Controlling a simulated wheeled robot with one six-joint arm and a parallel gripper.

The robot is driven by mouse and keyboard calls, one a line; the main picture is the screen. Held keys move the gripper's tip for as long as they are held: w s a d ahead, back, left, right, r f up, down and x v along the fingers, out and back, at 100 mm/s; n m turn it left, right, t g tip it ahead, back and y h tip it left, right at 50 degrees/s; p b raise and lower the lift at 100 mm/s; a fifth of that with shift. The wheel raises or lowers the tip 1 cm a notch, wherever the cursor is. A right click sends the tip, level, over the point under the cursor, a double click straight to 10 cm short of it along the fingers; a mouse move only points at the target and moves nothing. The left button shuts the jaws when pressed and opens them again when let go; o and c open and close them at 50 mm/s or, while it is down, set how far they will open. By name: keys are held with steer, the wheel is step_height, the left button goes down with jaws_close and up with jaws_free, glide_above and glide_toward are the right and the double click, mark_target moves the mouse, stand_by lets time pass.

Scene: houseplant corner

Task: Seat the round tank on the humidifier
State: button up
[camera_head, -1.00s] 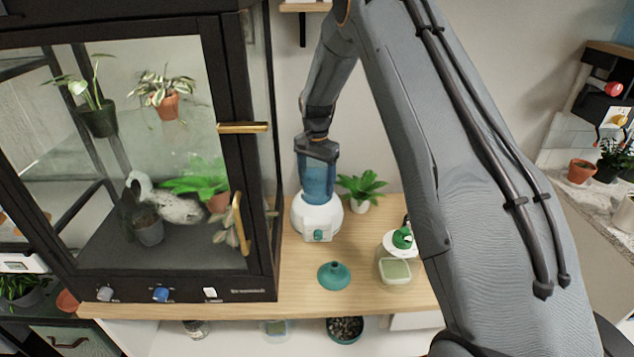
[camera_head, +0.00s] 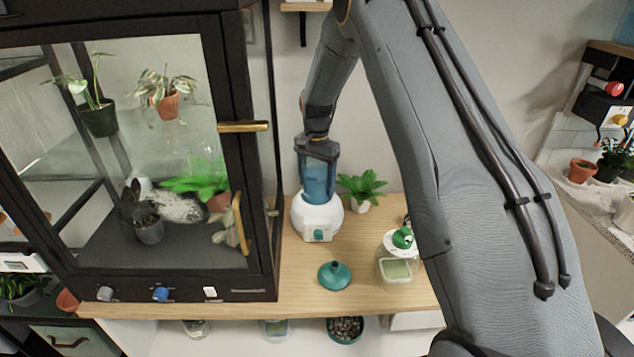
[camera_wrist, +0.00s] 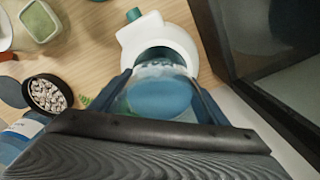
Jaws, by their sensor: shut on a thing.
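The round tank (camera_head: 317,182) is a blue, see-through cylinder, upright in the head view. My gripper (camera_head: 317,158) is shut on its upper part from above. The humidifier (camera_head: 317,219) is a rounded white base with a teal knob, standing on the wooden top. The tank's lower end is at the humidifier's top opening. In the wrist view the tank (camera_wrist: 160,97) sits between my fingers (camera_wrist: 162,92), and a dark part of the opening shows beyond it on the humidifier (camera_wrist: 182,40). I cannot tell whether the tank rests fully down.
A black-framed glass cabinet (camera_head: 262,285) stands close on the left. A potted green plant (camera_head: 361,187) is just right of the humidifier. Bare wood lies around the funnel-shaped piece.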

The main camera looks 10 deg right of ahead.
steer(key=shift+f, duration=0.55)
steer(key=o, duration=1.5)
step_height(320, 180, up, 11)
steer(key=p, duration=0.3)
steer(key=shift+p, duration=0.35)
steer(key=shift+s, duration=0.1)
